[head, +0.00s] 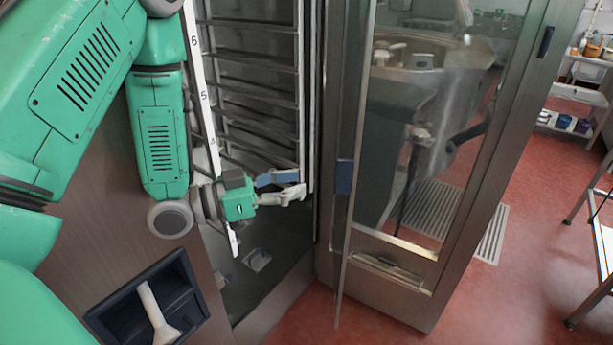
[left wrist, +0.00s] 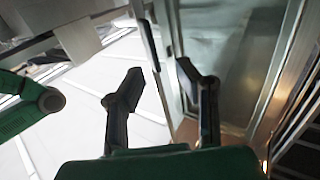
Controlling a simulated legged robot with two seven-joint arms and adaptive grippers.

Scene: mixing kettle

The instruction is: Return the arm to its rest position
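My green left arm comes in from the left in the head view. Its gripper (head: 299,183) is in the opening of a tall steel cabinet, in front of the rack rails (head: 258,85). In the left wrist view the two dark fingers of the left gripper (left wrist: 158,82) stand apart with nothing between them. The gripper is open and empty. My right gripper shows in neither view.
The cabinet's glass door (head: 440,130) stands open just right of the gripper. A numbered white strip (head: 203,95) runs down the rack beside my forearm. Red floor (head: 520,290) is clear at right, before a metal table.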

